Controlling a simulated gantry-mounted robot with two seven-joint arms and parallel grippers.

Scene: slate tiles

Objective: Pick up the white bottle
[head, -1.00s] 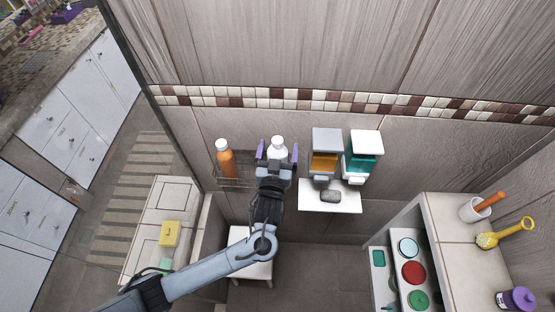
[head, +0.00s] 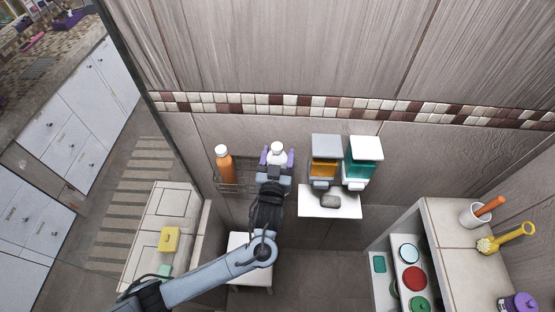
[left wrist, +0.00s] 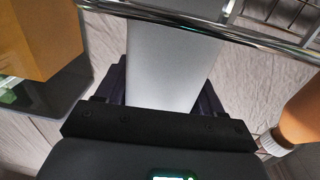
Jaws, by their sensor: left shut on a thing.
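The white bottle (head: 277,149) stands upright at the wire rack on the tiled wall in the head view. My left gripper (head: 277,159) is shut on it, with a purple finger on each side of the bottle. In the left wrist view the bottle (left wrist: 172,65) fills the middle between the dark fingers of my left gripper (left wrist: 163,88). The gripper hides the lower part of the bottle in the head view. My right gripper is not in view.
An orange bottle (head: 224,164) with a white cap stands left on the wire rack (head: 236,188). Amber (head: 325,160) and teal (head: 361,162) dispensers hang to the right above a small white shelf (head: 328,208) holding a grey stone. A metal rail (left wrist: 210,28) crosses close by.

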